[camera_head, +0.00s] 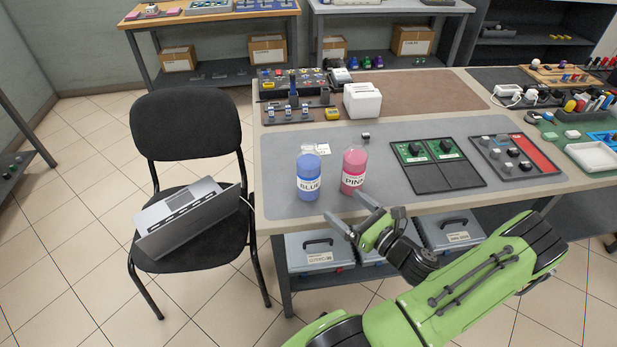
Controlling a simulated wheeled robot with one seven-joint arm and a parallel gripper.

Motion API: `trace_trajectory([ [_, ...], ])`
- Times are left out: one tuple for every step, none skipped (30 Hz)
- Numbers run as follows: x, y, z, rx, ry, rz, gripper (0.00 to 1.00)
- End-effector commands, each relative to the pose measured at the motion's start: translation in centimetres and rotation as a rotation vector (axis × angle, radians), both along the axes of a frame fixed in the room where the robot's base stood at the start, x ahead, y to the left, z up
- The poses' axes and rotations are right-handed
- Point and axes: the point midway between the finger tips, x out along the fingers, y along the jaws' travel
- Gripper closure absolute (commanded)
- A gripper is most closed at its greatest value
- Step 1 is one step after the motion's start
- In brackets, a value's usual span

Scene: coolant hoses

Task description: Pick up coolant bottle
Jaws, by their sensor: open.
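A blue coolant bottle (309,178) labelled BLUE stands upright on the grey mat (400,205) near the table's front left. A pink coolant bottle (354,170) labelled PINK stands upright to its right, a gap apart. My gripper (347,208) is open and empty at the table's front edge, in front of the two bottles.
Right of the bottles lie a dark panel with green boards (438,165) and a board with knobs and a red strip (515,155). A white box (362,101) stands behind.

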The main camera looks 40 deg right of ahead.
Motion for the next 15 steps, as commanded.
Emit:
trace_trajectory([
  [1.5,0.2,-0.1,-0.003,-0.001,0.01,0.04],
  [2.3,0.2,-0.2,-0.005,-0.001,0.012,0.04],
  [3.3,0.2,-0.2,-0.004,0.0,0.011,0.04],
  [4.1,0.2,-0.2,-0.005,-0.001,0.012,0.04],
  [4.8,0.2,-0.2,-0.006,0.0,0.012,0.04],
  [5.8,0.2,-0.2,-0.006,0.0,0.012,0.04],
  [6.4,0.2,-0.1,-0.006,0.0,0.01,0.04],
  [7.0,0.2,-0.1,-0.007,0.001,0.011,0.04],
  [7.7,0.1,-0.1,-0.006,0.001,0.01,0.04],
  [8.1,0.1,-0.1,-0.006,0.002,0.009,0.04],
  [8.4,0.1,-0.1,-0.006,0.001,0.009,0.04],
  [8.7,0.1,-0.1,-0.006,0.001,0.008,0.04],
  [9.1,0.1,-0.1,-0.006,0.002,0.008,0.04],
  [9.5,0.2,-0.2,-0.006,0.002,0.011,0.04],
  [10.3,0.3,-0.3,-0.007,0.001,0.011,0.04],
])
